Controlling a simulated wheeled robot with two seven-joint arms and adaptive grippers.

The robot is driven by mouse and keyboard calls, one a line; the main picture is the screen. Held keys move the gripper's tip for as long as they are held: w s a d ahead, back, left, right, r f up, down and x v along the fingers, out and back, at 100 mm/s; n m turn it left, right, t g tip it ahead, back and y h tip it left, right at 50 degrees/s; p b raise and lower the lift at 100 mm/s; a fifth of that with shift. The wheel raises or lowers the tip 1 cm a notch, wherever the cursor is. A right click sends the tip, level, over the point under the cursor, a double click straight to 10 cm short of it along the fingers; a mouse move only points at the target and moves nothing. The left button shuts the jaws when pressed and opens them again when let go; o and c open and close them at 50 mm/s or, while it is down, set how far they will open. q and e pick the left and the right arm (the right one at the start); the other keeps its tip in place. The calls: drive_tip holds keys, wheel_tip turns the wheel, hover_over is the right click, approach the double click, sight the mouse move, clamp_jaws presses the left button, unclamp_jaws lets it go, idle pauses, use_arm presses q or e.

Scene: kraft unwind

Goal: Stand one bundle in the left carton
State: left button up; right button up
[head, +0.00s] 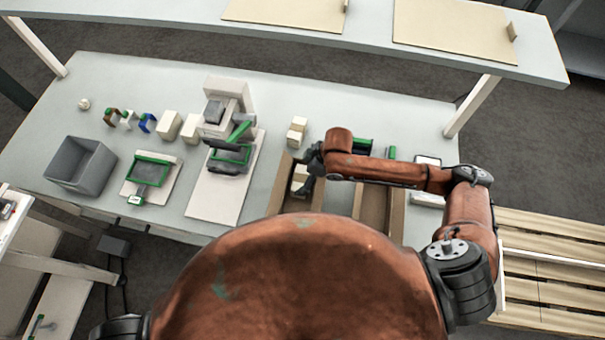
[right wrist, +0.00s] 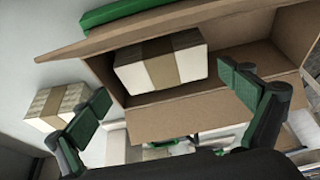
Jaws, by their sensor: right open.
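The left carton (head: 281,187) is an open brown box at the table's front edge, partly hidden by my body and gripper. A pale bundle with a brown band (right wrist: 162,62) is inside a carton in the right wrist view; a pale block also shows in the left carton (head: 300,173) in the head view. Another banded bundle (right wrist: 58,106) lies outside the carton, on the left in the wrist view. My right gripper (head: 308,163) is over the left carton. Its green-padded fingers (right wrist: 168,92) are apart with nothing clamped between them. My left gripper is not in view.
A second brown carton (head: 372,205) stands to the right, under my arm. Pale blocks (head: 297,131) stand behind the left carton. A machine on a white base (head: 213,200), a grey bin (head: 80,165) and a raised shelf (head: 370,40) surround the work area.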

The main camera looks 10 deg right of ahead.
idle(0.3)
drive_tip(key=shift+r, duration=0.25)
drive_tip(key=v, duration=1.2)
drive_tip(key=shift+r+b, duration=0.3)
drive_tip(key=shift+r, duration=0.05)
